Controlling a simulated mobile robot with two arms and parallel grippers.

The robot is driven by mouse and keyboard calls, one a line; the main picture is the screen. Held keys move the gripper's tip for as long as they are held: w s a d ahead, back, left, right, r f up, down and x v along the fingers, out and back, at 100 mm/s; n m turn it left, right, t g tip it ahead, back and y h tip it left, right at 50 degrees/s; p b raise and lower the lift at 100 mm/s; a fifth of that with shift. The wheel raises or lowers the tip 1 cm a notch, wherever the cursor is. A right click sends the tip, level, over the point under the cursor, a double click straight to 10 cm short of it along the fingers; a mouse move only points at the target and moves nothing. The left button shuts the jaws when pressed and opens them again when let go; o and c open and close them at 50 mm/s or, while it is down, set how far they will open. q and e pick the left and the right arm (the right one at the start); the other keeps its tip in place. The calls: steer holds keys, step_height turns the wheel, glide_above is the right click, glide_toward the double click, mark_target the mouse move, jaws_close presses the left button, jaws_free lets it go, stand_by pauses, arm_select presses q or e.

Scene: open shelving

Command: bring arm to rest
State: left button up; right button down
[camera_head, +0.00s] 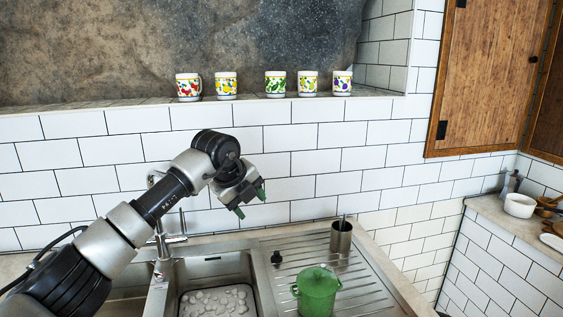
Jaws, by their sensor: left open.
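My left arm (122,223) comes in from the lower left and reaches up over the sink. My left gripper (251,203) is open and empty, with its green-tipped fingers pointing down. It is in front of the white tiled wall, above the back edge of the sink. My right gripper is not in this view.
Several patterned mugs (226,85) stand in a row on the ledge above. A green lidded pot (317,292) and a metal cup (341,238) stand on the drainboard. The tap (162,240) rises behind the sink (213,268). A wooden cabinet (490,75) hangs at upper right.

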arm_select(q)
steer(key=s+d+f+t+h, duration=0.1)
steer(key=s+d+f+h, duration=0.1)
steer(key=s+d+h, duration=0.4)
steer(key=s+d+f+t+h, duration=0.15)
steer(key=s+d+h, duration=0.25)
steer(key=d+h, duration=0.4)
steer(key=s+a+f+n+t+y, duration=0.1)
steer(key=a+f+n+t+y, duration=0.2)
steer(key=a+n+t+y, duration=0.5)
steer(key=s+a+f+n+t+y, duration=0.2)
steer(key=a+n+t, duration=0.4)
steer(key=n, duration=0.5)
steer(key=s+a+f+n+g+y, duration=0.75)
steer(key=a+f, duration=0.25)
steer(key=f, duration=0.3)
steer(key=s+a+f+g, duration=0.2)
steer(key=s+f+g, duration=0.3)
steer(key=s, duration=0.7)
steer(key=s+a+f+g, duration=0.1)
steer(key=s+f+g, duration=0.4)
steer(key=s, duration=0.7)
step_height(320, 180, down, 24)
steer(key=g, duration=0.1)
steer(key=s+a+f+g, duration=0.1)
steer(key=s+a+f, duration=0.2)
steer(key=s+f, duration=1.3)
steer(key=shift+s+f+g, duration=0.25)
steer(key=shift+f+g, duration=0.05)
steer(key=shift+f, duration=0.65)
